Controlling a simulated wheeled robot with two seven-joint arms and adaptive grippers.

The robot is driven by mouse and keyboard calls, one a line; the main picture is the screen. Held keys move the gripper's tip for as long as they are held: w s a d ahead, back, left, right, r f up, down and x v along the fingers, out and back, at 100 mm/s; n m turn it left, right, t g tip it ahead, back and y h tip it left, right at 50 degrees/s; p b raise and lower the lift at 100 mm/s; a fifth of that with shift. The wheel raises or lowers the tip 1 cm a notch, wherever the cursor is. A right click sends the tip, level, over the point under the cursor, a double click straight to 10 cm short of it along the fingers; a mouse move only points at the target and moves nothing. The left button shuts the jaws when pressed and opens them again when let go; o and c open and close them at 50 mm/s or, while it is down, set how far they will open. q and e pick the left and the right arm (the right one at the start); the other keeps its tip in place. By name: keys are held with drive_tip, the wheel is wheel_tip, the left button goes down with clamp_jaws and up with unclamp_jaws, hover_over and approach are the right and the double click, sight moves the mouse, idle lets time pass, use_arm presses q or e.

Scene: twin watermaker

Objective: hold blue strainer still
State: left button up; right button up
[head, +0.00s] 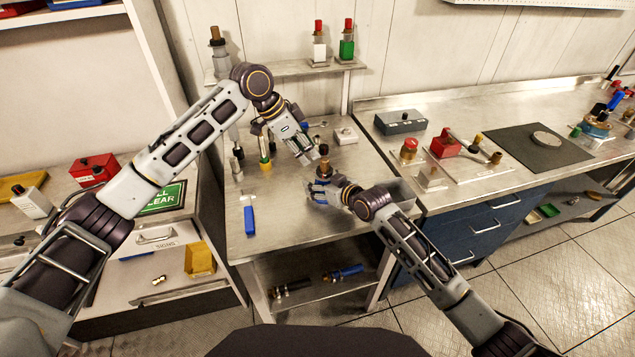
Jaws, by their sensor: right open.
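A small upright fitting with a brown top (325,169) stands on the steel table (290,222), and blue shows at its base. It seems to be the blue strainer, but its lower part is mostly hidden by my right gripper. My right gripper (322,189) is open, low over the table, with its fingers beside the fitting's base; contact is unclear. My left gripper (312,157) points down and right, with its fingertips close to the upper left of the fitting. Whether its fingers are open or shut is too small to tell.
Several upright fittings (265,164) stand at the table's left. A blue-handled tool (249,220) lies at its front left, and a white block (345,135) at its back right. A shelf with red-capped and green bottles (347,48) is behind. The table's front middle is clear.

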drive_tip(key=shift+w+a+f, duration=0.2)
drive_tip(key=shift+w+a, duration=0.2)
drive_tip(key=c, duration=1.2)
idle(0.3)
drive_tip(key=o, duration=1.3)
drive_tip(key=shift+o, duration=0.2)
